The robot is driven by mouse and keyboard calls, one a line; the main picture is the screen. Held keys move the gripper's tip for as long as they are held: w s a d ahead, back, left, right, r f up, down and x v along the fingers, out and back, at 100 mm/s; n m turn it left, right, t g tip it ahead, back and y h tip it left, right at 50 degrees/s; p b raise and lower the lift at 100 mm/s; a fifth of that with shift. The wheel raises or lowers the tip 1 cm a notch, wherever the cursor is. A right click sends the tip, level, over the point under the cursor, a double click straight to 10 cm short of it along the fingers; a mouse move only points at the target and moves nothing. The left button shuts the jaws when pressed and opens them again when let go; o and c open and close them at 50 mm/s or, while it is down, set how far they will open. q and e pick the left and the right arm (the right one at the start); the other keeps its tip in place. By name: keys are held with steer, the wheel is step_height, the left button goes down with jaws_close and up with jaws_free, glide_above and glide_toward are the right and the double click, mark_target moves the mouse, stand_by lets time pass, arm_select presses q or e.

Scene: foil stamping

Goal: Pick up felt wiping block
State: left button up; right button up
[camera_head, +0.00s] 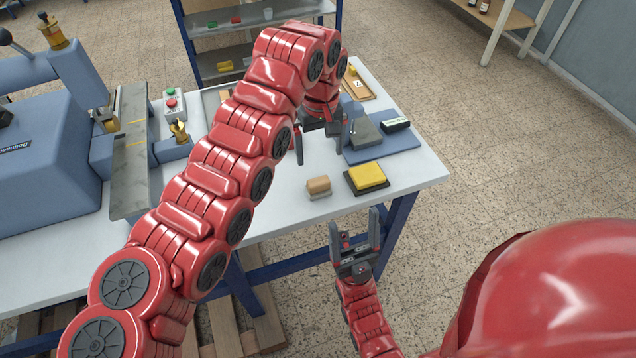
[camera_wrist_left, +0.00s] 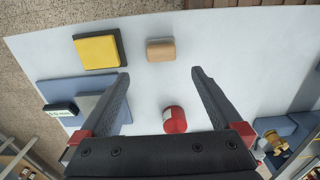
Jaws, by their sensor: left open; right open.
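A small tan block (camera_head: 318,186) with rounded edges lies on the white table near its front edge; it also shows in the left wrist view (camera_wrist_left: 160,50). No marking tells me for sure which is the felt wiping block; the tan one looks likelier. My left gripper (camera_head: 319,152) is open and empty above the table, behind the tan block. In the left wrist view the tan block lies beyond its fingertips (camera_wrist_left: 160,75). My right gripper (camera_head: 354,222) is open and empty, in front of the table edge.
A yellow pad in a dark tray (camera_head: 368,175) lies right beside the tan block. A red cylinder (camera_wrist_left: 175,119) stands near the left fingers. A blue press (camera_head: 45,150) fills the left.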

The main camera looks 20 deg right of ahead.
mark_target(319, 181)
arm_select(q)
step_height(319, 181, down, 7)
steer(key=shift+r+p, duration=0.1)
steer(key=shift+p, duration=1.1)
steer(key=shift+f+p, duration=0.4)
steer(key=shift+f, duration=0.05)
step_height(319, 181, down, 4)
steer(key=shift+a+f+p, duration=0.15)
steer(key=shift+p, duration=1.05)
steer(key=shift+f, duration=0.15)
steer(key=c, duration=1.3)
